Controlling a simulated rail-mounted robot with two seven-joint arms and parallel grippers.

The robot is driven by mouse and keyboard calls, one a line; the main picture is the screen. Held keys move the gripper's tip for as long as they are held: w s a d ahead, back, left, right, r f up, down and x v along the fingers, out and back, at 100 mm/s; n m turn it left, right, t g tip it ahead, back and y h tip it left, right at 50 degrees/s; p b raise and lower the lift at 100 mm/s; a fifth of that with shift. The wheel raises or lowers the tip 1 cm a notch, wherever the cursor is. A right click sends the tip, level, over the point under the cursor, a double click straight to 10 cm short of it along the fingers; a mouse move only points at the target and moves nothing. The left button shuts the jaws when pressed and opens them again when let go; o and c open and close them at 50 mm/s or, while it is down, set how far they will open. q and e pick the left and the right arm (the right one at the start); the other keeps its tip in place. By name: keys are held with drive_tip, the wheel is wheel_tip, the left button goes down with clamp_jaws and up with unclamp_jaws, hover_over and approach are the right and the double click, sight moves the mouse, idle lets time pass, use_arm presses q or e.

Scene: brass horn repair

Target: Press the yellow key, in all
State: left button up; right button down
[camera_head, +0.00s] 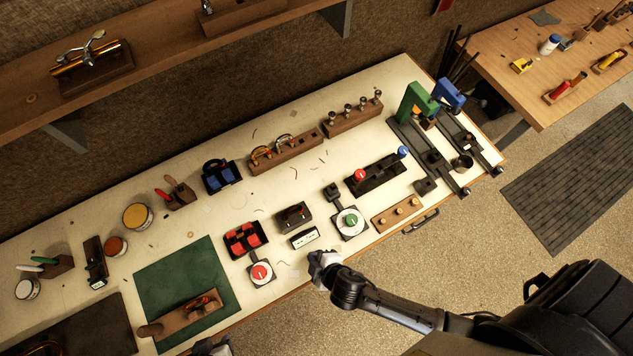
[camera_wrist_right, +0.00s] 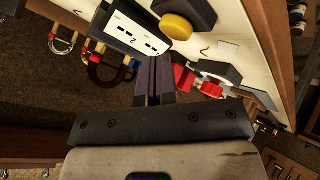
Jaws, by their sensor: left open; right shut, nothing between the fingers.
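A yellow round key (camera_wrist_right: 176,27) on a dark block shows at the top of the right wrist view, beside a white box (camera_wrist_right: 131,28) with a figure 2 and dark slots. I cannot clearly make out the yellow key in the head view. My right gripper (camera_head: 322,258) is shut and empty over the table's front edge, near a small white-faced box (camera_head: 304,237). In the wrist view its shut fingers (camera_wrist_right: 153,75) point below the white box, apart from the yellow key. My left gripper (camera_head: 214,346) is partly visible at the bottom edge, by the green mat, and is open.
A red button (camera_head: 260,272) and a green button (camera_head: 350,220) stand on white bases near the right gripper. Red rockers (camera_head: 245,239) sit behind the red button. A wooden block with brass knobs (camera_head: 398,213) is at the right. The green mat (camera_head: 180,270) holds a tool.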

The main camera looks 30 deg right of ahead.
drive_tip(key=shift+f, duration=0.15)
drive_tip(key=shift+f, duration=0.3)
drive_tip(key=shift+f, duration=0.2)
idle(0.8)
drive_tip(key=shift+f+b, duration=0.25)
drive_tip(key=shift+b, duration=0.05)
idle(0.5)
drive_tip(key=shift+r+p, duration=0.9)
drive_tip(key=shift+p, duration=0.15)
